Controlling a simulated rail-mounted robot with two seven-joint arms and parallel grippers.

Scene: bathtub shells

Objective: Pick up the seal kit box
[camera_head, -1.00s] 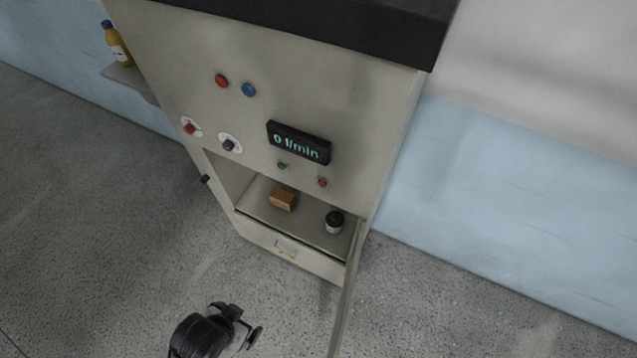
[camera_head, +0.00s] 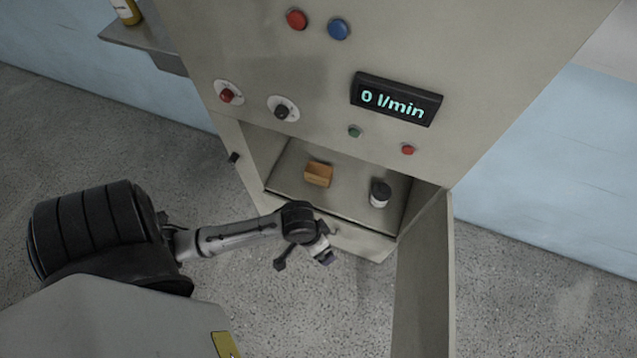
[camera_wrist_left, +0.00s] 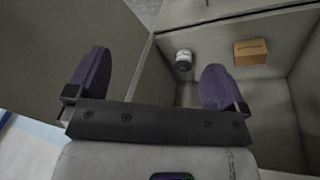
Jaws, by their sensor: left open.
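The seal kit box is a small orange-brown box (camera_head: 318,174) on the floor of the cabinet's open compartment, towards its left side. It also shows in the left wrist view (camera_wrist_left: 250,52), at upper right beyond the fingers, with a dark line of print. My left gripper (camera_head: 304,262) is in front of and below the compartment, apart from the box. In the left wrist view its two purple fingers (camera_wrist_left: 157,80) are wide apart with nothing between them. My right gripper is in neither view.
A dark-lidded white jar (camera_head: 380,194) stands right of the box in the compartment. The cabinet door (camera_head: 424,285) hangs open on the right. Buttons, knobs and a display (camera_head: 396,98) reading 0 l/min sit above. A side shelf (camera_head: 150,42) holds a yellow bottle (camera_head: 127,11).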

